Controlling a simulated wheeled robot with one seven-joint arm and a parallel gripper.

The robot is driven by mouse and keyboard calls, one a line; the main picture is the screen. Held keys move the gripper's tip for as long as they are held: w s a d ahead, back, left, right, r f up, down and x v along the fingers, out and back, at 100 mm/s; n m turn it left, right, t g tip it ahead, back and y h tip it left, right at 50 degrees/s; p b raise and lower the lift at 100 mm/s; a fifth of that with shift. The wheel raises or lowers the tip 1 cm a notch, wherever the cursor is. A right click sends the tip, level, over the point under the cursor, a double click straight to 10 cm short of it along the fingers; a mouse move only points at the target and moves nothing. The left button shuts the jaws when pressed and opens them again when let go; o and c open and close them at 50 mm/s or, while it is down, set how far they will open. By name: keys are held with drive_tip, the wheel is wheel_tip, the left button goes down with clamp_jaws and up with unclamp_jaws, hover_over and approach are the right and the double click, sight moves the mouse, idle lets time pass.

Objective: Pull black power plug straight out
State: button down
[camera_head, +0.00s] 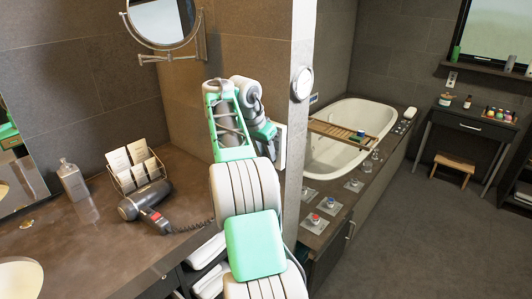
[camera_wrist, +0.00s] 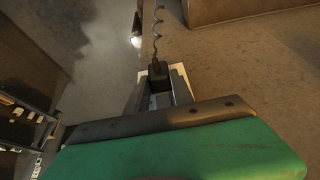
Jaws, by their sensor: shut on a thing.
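The black power plug (camera_wrist: 158,72) shows in the wrist view, with a coiled dark cord (camera_wrist: 157,30) running from it to the top edge. My gripper (camera_wrist: 160,90) is shut on the plug, its pale fingers on either side. A pale plate edge (camera_wrist: 178,68) shows just behind the plug; I cannot tell whether the prongs sit in a socket. In the head view my arm reaches to a white plate (camera_head: 282,147) on the wall by the pillar. My arm hides the plug and fingers there. The hair dryer (camera_head: 145,200) lies on the counter with its coiled cord leading towards my arm.
A wire rack of cards (camera_head: 135,168) and a glass bottle (camera_head: 72,178) stand on the counter (camera_head: 110,255) left of my arm. A round mirror (camera_head: 160,20) juts from the wall above. A bathtub (camera_head: 345,125) lies beyond the pillar (camera_head: 300,120).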

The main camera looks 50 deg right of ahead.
drive_tip(key=shift+a, duration=0.1)
drive_tip(key=shift+s+a+b, duration=0.15)
drive_tip(key=shift+a+b, duration=0.35)
drive_tip(key=shift+a, duration=0.8)
drive_tip(key=shift+s+a+b, duration=0.1)
drive_tip(key=shift+a+b, duration=0.35)
drive_tip(key=shift+a, duration=0.8)
drive_tip(key=p+v, duration=0.8)
drive_tip(key=v, duration=0.1)
drive_tip(key=shift+d, duration=0.25)
drive_tip(key=shift+r, duration=0.1)
